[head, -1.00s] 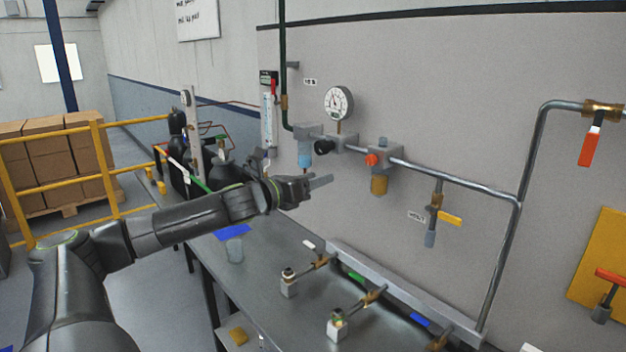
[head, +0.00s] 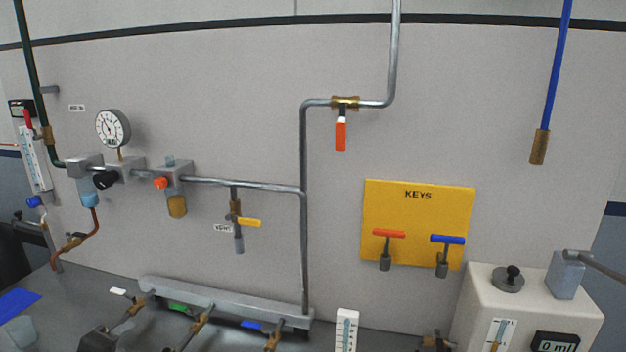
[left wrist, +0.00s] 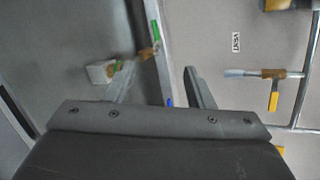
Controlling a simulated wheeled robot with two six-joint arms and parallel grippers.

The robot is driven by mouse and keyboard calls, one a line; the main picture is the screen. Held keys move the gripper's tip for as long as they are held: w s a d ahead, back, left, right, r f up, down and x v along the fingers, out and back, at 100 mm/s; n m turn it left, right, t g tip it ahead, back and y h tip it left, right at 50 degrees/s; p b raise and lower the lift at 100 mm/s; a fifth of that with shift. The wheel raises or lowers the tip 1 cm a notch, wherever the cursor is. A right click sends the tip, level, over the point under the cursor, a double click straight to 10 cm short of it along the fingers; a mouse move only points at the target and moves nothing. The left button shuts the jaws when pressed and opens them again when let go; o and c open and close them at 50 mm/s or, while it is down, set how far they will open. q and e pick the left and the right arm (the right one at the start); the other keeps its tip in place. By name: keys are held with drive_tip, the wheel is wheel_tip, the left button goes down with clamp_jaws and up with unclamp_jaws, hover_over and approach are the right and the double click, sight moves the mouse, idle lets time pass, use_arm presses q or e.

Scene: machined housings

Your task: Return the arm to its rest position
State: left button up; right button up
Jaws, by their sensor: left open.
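My left gripper (left wrist: 160,70) shows in the left wrist view with its two grey fingers spread apart and nothing held between them. Behind the fingers are the bench, the grey manifold rail and the wall panel. A small block with a brass fitting (left wrist: 103,71) lies beyond the left finger. A yellow-handled vent valve (left wrist: 273,98) is to the right of the right finger, apart from it. I cannot make out my left arm clearly in the head view. My right gripper is in neither view.
The wall carries a steel pipe (head: 304,240), a gauge (head: 113,128), an orange-handled valve (head: 341,133) and a yellow KEYS board (head: 418,210) with red and blue T-handles. A manifold rail (head: 225,303) lies along the bench. A white box (head: 480,310) stands at right.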

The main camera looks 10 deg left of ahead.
use_arm(q)
drive_tip(key=s+d+f+n+g, duration=0.3)
drive_tip(key=s+d+f+n, duration=0.2)
drive_tip(key=s+n, duration=0.3)
drive_tip(key=s+d+f+n+g, duration=0.35)
drive_tip(key=s+d+n, duration=0.2)
drive_tip(key=s, duration=0.45)
drive_tip(key=s+d+f+n+g, duration=0.3)
drive_tip(key=s+d+f+n, duration=0.25)
drive_tip(key=s+n, duration=0.25)
wheel_tip(320, 180, down, 27)
drive_tip(key=a+g+b, duration=0.1)
drive_tip(key=a, duration=0.1)
drive_tip(key=s+d+f+g+b, duration=0.1)
drive_tip(key=s+f, duration=1.4)
drive_tip(key=f, duration=0.1)
drive_tip(key=shift+s+d, duration=0.15)
drive_tip(key=shift+s, duration=0.1)
